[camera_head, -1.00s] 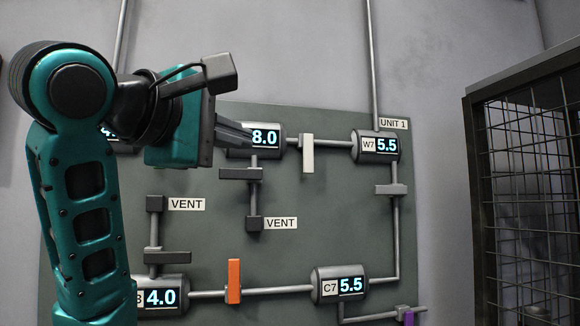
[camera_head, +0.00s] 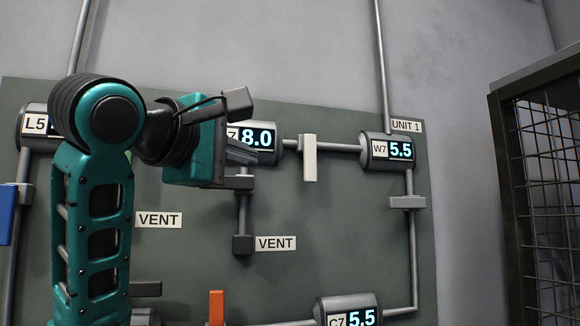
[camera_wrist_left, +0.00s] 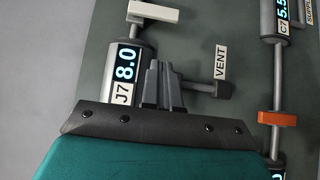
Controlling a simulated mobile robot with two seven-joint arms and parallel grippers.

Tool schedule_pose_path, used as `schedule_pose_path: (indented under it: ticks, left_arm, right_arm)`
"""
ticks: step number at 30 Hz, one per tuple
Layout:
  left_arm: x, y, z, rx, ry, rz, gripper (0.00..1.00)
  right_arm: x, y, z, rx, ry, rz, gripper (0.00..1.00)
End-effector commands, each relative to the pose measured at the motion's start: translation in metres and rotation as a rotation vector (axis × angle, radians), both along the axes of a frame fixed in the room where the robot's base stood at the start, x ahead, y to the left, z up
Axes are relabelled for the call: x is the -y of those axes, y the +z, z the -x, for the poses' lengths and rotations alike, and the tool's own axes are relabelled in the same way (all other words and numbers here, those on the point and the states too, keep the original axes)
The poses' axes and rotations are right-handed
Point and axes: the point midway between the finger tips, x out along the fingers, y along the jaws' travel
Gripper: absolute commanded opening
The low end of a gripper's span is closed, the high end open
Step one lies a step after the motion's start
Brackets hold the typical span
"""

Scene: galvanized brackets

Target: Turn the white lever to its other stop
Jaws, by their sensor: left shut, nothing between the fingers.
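The white lever (camera_head: 309,158) is on the horizontal pipe between the 8.0 gauge (camera_head: 257,138) and the W7 gauge (camera_head: 390,150). It hangs down, crosswise to the pipe. It also shows at the top of the left wrist view (camera_wrist_left: 153,11). My left gripper (camera_head: 243,156) is shut and empty, in front of the lower part of the 8.0 gauge, left of the white lever and apart from it. Its closed fingers (camera_wrist_left: 161,84) show beside the J7 gauge in the left wrist view. My right gripper is not in view.
A dark grey lever (camera_head: 238,182) sits just below my left gripper, above a VENT stub (camera_head: 243,244). A grey lever (camera_head: 407,202), an orange lever (camera_head: 217,307) and a blue lever (camera_head: 7,215) are also on the board. A mesh cage (camera_head: 545,180) stands at the right.

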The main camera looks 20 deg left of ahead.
Motion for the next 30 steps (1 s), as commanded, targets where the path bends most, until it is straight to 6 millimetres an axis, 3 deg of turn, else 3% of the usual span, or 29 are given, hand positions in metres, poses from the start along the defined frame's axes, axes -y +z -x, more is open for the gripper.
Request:
schedule_pose_path:
  ticks: [9,18,30]
  left_arm:
    - [0.012,-0.001,-0.068,-0.004,0.003,-0.001,0.00]
    - [0.042,0.000,-0.084,0.000,0.002,-0.001,0.00]
    - [0.045,0.000,-0.086,0.000,0.001,0.000,0.00]
  right_arm:
    - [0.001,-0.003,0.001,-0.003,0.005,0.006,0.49]
    - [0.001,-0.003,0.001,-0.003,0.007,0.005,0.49]
    - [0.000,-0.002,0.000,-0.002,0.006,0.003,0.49]
